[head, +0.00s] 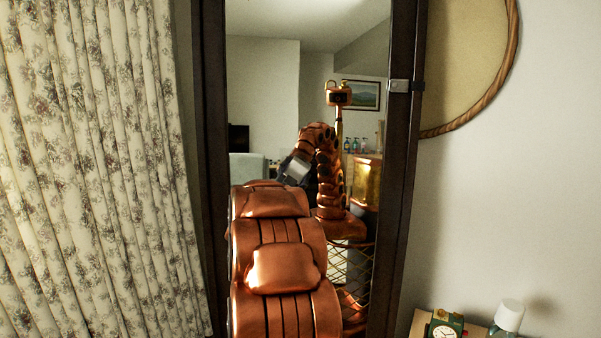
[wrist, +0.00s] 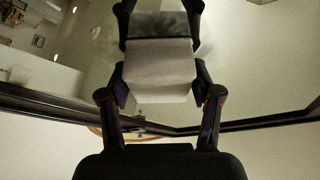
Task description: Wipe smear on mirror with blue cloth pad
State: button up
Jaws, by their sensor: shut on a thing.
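The mirror (head: 270,110) stands upright in a dark frame in the head view. My copper arm covers its lower part, and its glass reflects my body and the room. In the wrist view, my gripper (wrist: 160,88) is shut on the cloth pad (wrist: 158,72), which looks pale grey rather than blue in this light. The pad is close to the mirror glass (wrist: 100,40), with a reflection of pad and fingers just beyond it. I cannot tell whether it touches. A grey block shows in the head view's reflection near my arm. I cannot make out the smear.
A floral curtain (head: 95,150) hangs left of the mirror. A round rope-edged board (head: 465,60) is on the wall at right.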

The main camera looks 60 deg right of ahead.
aim_at(318, 162)
jog(key=shift+w+a+r+p, duration=0.3)
jog(key=shift+w+a+p, duration=0.1)
jog(key=shift+w, duration=0.4)
jog(key=shift+w+a+r+p, duration=0.3)
jog(key=shift+w+p, duration=0.15)
jog(key=shift+w, duration=0.4)
jog(key=shift+w+a+r+p, duration=0.25)
jog(key=shift+w+a+p, duration=0.15)
jog(key=shift+w, duration=0.4)
jog(key=shift+s+d+b, duration=0.45)
jog(key=shift+s+b, duration=0.1)
jog(key=shift+s, duration=0.3)
jog(key=shift+s+d+b, duration=0.4)
jog(key=shift+s+b, duration=0.1)
jog(key=shift+s, duration=0.3)
jog(key=shift+s+d+f+b, duration=0.1)
jog(key=shift+s+d+b, duration=0.15)
jog(key=shift+s+b, duration=0.25)
jog(key=shift+s+d+f+b, duration=0.1)
jog(key=shift+s+d+b, duration=0.15)
jog(key=shift+s, duration=0.45)
jog(key=shift+s+d+r+b, duration=0.1)
jog(key=shift+s+d+b, duration=0.25)
jog(key=shift+s, duration=0.35)
jog(key=shift+s+d+r+b, duration=0.1)
jog(key=shift+s+d+b, duration=0.1)
jog(key=shift+s+b, duration=0.4)
jog(key=shift+s+d+b, duration=0.3)
jog(key=shift+s, duration=0.45)
jog(key=shift+s, duration=0.1)
